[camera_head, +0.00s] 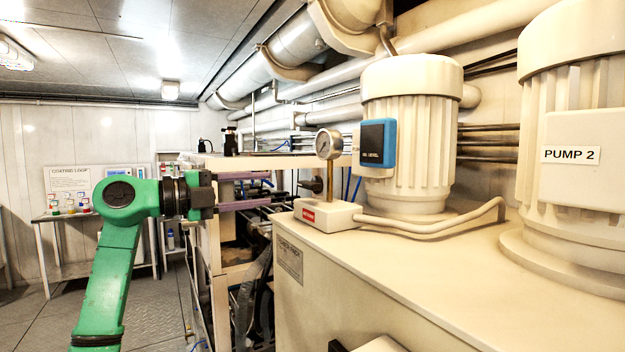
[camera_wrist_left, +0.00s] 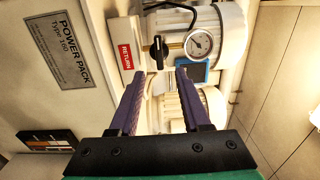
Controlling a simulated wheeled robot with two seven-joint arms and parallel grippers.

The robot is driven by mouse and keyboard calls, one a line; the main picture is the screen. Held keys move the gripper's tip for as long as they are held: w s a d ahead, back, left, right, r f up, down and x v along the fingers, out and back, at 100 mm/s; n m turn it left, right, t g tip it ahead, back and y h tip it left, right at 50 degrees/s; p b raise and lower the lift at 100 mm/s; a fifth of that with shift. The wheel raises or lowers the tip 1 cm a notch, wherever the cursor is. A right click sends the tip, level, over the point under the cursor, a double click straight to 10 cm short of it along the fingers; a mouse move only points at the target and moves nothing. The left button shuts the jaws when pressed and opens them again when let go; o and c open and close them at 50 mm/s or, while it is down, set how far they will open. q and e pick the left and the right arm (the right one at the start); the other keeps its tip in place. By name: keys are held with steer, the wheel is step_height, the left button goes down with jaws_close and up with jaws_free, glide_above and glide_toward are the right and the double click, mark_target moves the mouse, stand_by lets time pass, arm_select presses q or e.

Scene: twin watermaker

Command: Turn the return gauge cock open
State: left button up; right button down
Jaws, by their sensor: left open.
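The return gauge cock has a small black handle (camera_head: 314,186) on the stem under a round dial gauge (camera_head: 327,146). The stem rises from a cream block (camera_head: 338,216) with a red label. In the left wrist view the black handle (camera_wrist_left: 157,53) lies just beyond the fingertips, beside the red RETURN label (camera_wrist_left: 125,57) and the gauge (camera_wrist_left: 199,43). My left gripper (camera_head: 268,188) is open and empty, its purple fingers pointing at the handle with a gap left. In the left wrist view its fingertips (camera_wrist_left: 161,75) stand either side of the handle's line. My right gripper is out of view.
The block sits on the cream power pack (camera_head: 450,265), near its edge. A motor (camera_head: 410,135) with a blue level display (camera_head: 378,143) stands right behind the gauge. A pipe (camera_head: 440,225) curves beside the block. A frame with hoses (camera_head: 245,290) stands below my gripper.

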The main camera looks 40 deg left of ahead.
mark_target(305, 186)
arm_select(q)
steer(key=p+x, duration=0.5)
steer(key=x, duration=0.6)
steer(key=shift+d+r, duration=0.1)
steer(key=shift+w, duration=0.25)
steer(key=shift+c, duration=0.3)
steer(key=shift+f, duration=0.25)
jaws_close()
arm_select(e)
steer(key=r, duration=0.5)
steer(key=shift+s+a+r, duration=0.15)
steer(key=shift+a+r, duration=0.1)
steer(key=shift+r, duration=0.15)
